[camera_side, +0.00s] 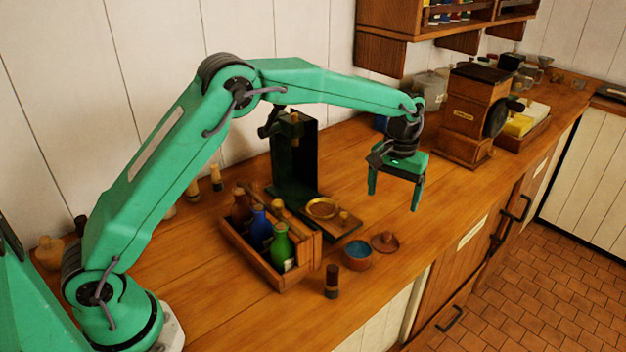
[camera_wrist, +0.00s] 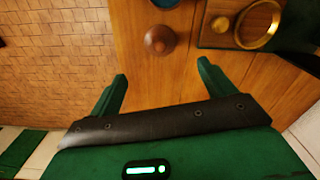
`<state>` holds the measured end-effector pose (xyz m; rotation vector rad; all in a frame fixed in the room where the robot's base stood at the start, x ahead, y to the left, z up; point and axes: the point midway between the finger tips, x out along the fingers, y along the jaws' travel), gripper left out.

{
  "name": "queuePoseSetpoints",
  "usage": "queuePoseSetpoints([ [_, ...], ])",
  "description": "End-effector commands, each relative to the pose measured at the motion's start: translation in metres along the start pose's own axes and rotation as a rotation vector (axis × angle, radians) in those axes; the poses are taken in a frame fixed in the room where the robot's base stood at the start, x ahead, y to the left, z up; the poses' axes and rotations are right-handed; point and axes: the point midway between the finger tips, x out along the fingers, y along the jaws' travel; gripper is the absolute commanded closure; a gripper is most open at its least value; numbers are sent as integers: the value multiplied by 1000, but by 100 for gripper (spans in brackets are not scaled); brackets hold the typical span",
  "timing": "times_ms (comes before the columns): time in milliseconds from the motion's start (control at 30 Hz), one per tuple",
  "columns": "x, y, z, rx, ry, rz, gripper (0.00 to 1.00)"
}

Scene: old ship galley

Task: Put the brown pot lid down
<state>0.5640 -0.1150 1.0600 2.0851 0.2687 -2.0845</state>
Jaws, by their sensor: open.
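The brown pot lid (camera_side: 385,242) lies on the wooden counter, knob up, just right of a small pot with a blue inside (camera_side: 357,256). In the wrist view the lid (camera_wrist: 160,39) is ahead of the fingers, with the pot's blue edge (camera_wrist: 165,3) beyond it. My gripper (camera_side: 394,202) is open and empty, raised above the counter, behind and above the lid in the side view. Its two fingers also show apart in the wrist view (camera_wrist: 162,72). Nothing is between them.
A dark green stand with a wooden base (camera_side: 345,228) and a brass ring (camera_side: 322,208) is left of the lid. A crate of bottles (camera_side: 262,262) and a dark small bottle (camera_side: 332,281) stand nearer. A wooden grinder (camera_side: 470,115) stands behind right. The counter's front edge is close to the lid.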

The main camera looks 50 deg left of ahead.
Motion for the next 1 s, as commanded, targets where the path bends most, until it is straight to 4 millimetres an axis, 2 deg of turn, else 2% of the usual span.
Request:
queuePoseSetpoints([
  [267, -25, -12, 10, 14, 28, 13, 18],
  [467, -62, -34, 30, 36, 73, 32, 18],
  [700, -103, -65, 66, 71, 136, 52, 18],
  [1000, -138, -103, 120, 114, 218, 69, 18],
])
